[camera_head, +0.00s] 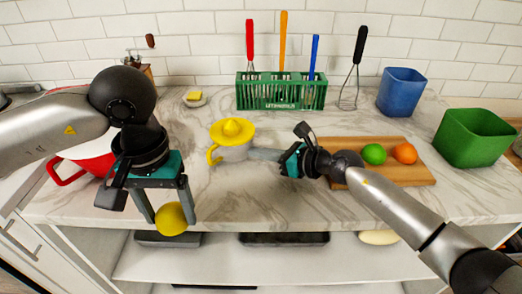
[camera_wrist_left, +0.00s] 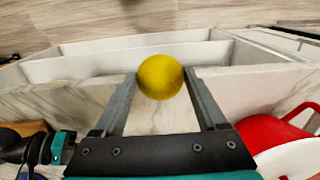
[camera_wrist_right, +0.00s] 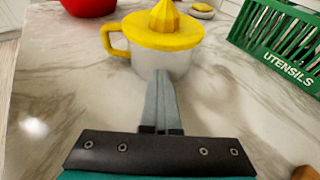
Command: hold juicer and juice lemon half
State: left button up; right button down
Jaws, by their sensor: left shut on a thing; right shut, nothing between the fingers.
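The juicer (camera_head: 230,140) stands on the marble counter, with a yellow ribbed top, a yellow handle at its left and a pale cup. It also shows in the right wrist view (camera_wrist_right: 160,35). My right gripper (camera_head: 254,154) is shut with nothing between its fingers; its tips point at the side of the cup, and I cannot tell if they touch it. My left gripper (camera_head: 170,212) is shut on the yellow lemon half (camera_head: 171,219), held at the counter's front edge, left of and nearer than the juicer. The lemon also shows between the fingertips in the left wrist view (camera_wrist_left: 160,77). Its cut face is not visible.
A wooden board (camera_head: 400,176) with a lime (camera_head: 374,154) and an orange (camera_head: 405,153) lies right. A green utensil rack (camera_head: 281,96) stands behind. Blue (camera_head: 400,93) and green (camera_head: 474,138) bins stand right; a red pot (camera_head: 68,172) stands left. Open shelves lie below the counter.

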jog(key=c, duration=1.6)
grip_release()
grip_release()
jog(key=shift+c, duration=0.4)
